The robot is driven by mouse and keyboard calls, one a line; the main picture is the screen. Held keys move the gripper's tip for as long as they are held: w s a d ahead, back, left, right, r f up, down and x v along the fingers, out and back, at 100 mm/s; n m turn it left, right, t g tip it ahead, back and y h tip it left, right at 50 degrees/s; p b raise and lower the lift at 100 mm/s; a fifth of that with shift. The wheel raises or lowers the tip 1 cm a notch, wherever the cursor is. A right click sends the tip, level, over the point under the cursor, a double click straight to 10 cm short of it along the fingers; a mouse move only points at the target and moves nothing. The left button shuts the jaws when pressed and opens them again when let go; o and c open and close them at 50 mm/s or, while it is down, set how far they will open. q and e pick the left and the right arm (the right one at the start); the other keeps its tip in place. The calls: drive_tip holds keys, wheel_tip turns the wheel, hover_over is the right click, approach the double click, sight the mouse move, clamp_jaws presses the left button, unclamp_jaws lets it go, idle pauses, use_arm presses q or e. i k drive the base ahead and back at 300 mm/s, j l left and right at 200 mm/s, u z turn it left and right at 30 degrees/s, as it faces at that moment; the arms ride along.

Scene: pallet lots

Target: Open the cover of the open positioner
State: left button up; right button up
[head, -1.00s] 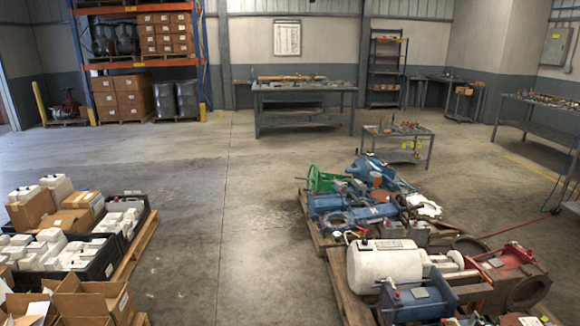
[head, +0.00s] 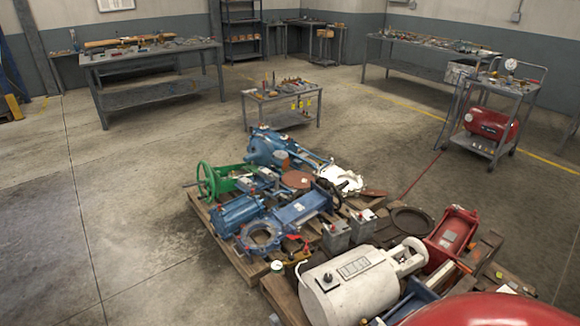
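I cannot tell for certain which item is the open positioner. Two small grey boxes stand side by side on the pallet load, a left grey box (head: 337,236) and a right grey box (head: 364,226). Whether either has a cover standing open is too small to tell. A white cylinder (head: 350,287) with a dark-knobbed box on top lies in front of them. Neither of my grippers is in view.
Blue valve bodies (head: 303,207), a green handwheel (head: 208,182) and a red housing (head: 452,236) crowd the wooden pallets (head: 228,246). A large red rounded surface (head: 475,312) fills the bottom right. A low table (head: 282,96) and red-tank cart (head: 492,122) stand behind. Left floor is clear.

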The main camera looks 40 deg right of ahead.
sight(342, 227)
drive_tip(key=i+j+z, duration=0.15)
drive_tip(key=i, duration=1.15)
drive_tip(key=i+z, duration=0.3)
drive_tip(key=z, duration=0.15)
drive_tip(key=i+j+z, duration=0.15)
drive_tip(key=i+z, duration=0.25)
drive_tip(key=i+j+z, duration=0.15)
drive_tip(key=z, duration=0.3)
drive_tip(key=i+j+z, duration=0.2)
drive_tip(key=z, duration=0.15)
drive_tip(key=i+j+z, duration=0.45)
drive_tip(key=z, duration=0.25)
